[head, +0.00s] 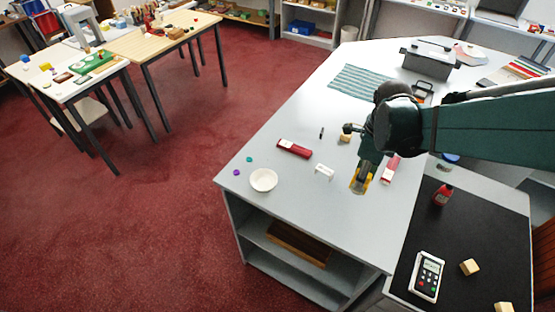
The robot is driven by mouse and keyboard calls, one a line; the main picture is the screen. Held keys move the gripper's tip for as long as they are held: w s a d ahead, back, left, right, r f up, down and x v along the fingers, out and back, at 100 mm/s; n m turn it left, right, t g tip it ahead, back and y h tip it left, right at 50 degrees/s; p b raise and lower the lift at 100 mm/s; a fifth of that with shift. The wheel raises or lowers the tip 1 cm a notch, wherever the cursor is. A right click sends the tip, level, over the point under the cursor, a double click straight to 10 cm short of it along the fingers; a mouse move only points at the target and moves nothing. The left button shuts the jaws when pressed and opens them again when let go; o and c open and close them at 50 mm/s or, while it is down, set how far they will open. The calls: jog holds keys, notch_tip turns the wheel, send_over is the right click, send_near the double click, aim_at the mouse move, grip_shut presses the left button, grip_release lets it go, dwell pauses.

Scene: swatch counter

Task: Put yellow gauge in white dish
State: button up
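The white dish (263,180), round and shallow, sits near the left front of the grey counter and looks empty. The yellow gauge (356,187) shows in part below the tip of my gripper (363,177), to the right of the dish. My gripper points down over the gauge and hides some of it. The view is too small to tell whether the fingers touch it or are closed on it, or whether the gauge is clear of the counter.
A white bracket-like piece (324,172) stands between dish and gauge. A red and white item (294,148) lies behind it; another (390,169) lies right of my gripper. Small purple (236,172) and teal (249,159) pieces lie by the dish. A striped cloth (360,82) lies farther back.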

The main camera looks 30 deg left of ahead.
jog(key=s+a, duration=0.4)
jog(key=a, duration=1.2)
jog(key=s+a, duration=0.4)
jog(key=a, duration=1.1)
jog(key=shift+a+r, duration=0.25)
jog(key=shift+a, duration=0.1)
send_over(264, 183)
jog(key=shift+f+p, duration=0.35)
jog(key=shift+f, duration=2.55)
jog(key=shift+s+f, duration=0.1)
jog(key=shift+f, duration=2)
jog(key=shift+f, duration=0.15)
jog(key=o, duration=1)
jog(key=shift+c, duration=0.2)
